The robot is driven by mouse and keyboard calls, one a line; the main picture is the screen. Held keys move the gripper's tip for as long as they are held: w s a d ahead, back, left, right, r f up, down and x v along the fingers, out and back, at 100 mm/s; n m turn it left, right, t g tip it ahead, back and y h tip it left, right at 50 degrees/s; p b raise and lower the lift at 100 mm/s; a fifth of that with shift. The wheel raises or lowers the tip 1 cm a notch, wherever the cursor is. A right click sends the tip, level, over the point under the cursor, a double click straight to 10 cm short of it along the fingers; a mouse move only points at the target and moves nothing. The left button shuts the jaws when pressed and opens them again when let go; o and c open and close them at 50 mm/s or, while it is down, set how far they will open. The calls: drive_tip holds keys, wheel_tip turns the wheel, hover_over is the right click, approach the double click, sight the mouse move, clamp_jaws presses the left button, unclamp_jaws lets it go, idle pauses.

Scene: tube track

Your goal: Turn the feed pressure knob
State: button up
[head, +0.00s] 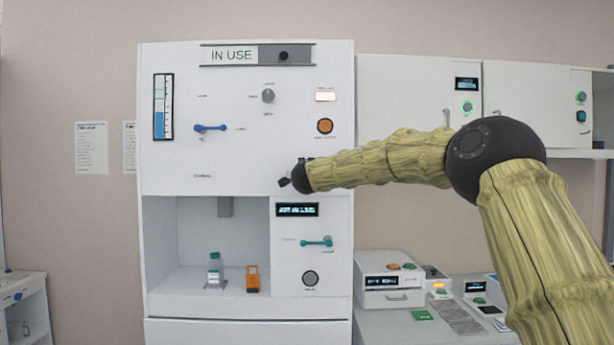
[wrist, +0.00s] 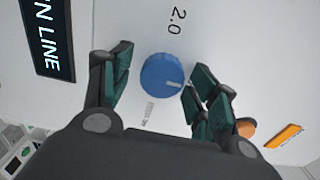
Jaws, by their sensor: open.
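A round blue knob (wrist: 160,74) sits on the white panel in the wrist view. A pale pointer line on it points right and slightly down. A "2.0" label (wrist: 177,20) is printed above it; small grey print below is too blurred to read. In the head view my gripper (head: 287,182) is at the front of the white cabinet, and my arm hides the knob there.
An "ON LINE" display (wrist: 48,38) lies left of the knob. An orange round part (wrist: 246,128) and an orange strip (wrist: 284,136) lie right. The cabinet (head: 230,180) also carries a blue lever (head: 209,128), a grey knob (head: 268,96) and an orange button (head: 325,126).

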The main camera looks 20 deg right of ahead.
drive_tip(key=v, duration=1.2)
idle(0.4)
